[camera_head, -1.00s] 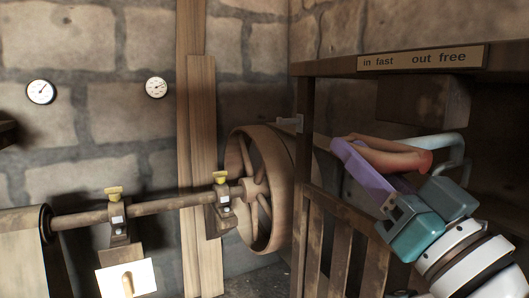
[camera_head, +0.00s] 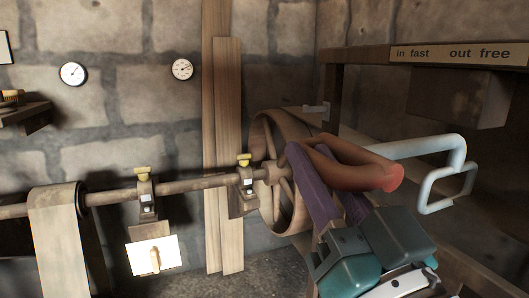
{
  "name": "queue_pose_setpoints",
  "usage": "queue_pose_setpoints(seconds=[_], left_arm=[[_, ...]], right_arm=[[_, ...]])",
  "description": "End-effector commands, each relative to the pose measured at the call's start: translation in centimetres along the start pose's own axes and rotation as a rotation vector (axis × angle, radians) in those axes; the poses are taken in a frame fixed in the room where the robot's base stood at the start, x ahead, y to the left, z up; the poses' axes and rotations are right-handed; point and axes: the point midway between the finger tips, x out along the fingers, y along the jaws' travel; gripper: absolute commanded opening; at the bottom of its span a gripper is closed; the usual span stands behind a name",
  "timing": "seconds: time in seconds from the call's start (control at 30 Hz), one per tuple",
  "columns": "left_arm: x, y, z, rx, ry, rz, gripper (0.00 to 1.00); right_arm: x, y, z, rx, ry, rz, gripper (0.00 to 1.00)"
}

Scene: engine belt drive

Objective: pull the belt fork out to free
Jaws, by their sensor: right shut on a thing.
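The belt fork shows as a reddish-brown handle (camera_head: 350,160) with a red end, in front of a pale grey bar (camera_head: 415,145) that bends into a loop at the right. Where handle and bar join is hidden. My right gripper (camera_head: 316,168), with purple fingers, is shut on the handle. Its fingers cover part of the handle and the wheel behind. The spoked belt wheel (camera_head: 265,140) stands behind the gripper, on the shaft. The sign (camera_head: 455,53) on the beam reads "in fast" and "out free". My left gripper is not in view.
A long shaft (camera_head: 200,183) runs left from the wheel through bearings with yellow caps. A pale belt (camera_head: 60,240) hangs over a drum at the left. A dark box (camera_head: 460,98) hangs under the beam. A wooden rail runs below my right arm.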

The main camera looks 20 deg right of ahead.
Motion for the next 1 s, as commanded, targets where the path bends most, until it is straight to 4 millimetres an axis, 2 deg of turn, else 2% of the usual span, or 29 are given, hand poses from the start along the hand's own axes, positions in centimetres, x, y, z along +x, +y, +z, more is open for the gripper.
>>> queue_pose_setpoints(seconds=[0.13, 0.17, 0.4, 0.73, 0.87, 1.0], left_arm=[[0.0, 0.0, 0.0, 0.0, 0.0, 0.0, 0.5], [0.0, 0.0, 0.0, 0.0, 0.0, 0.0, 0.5], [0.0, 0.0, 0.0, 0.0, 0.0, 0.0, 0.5], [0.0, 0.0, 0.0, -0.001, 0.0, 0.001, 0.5], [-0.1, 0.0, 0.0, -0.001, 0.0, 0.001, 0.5], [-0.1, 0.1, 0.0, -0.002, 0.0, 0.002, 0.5]], right_arm=[[0.0, -0.3, 0.0, -0.002, -0.002, -0.007, 0.0], [0.0, -0.3, 0.0, -0.002, -0.002, -0.007, 0.3], [0.0, -0.2, 0.0, -0.001, -0.001, -0.005, 0.57], [-0.5, -0.1, 0.0, -0.001, -0.001, -0.003, 0.58], [-2.3, 0.0, 0.0, -0.002, -0.004, -0.003, 0.58], [-5.3, -0.1, 0.1, -0.002, -0.007, -0.004, 0.58]])
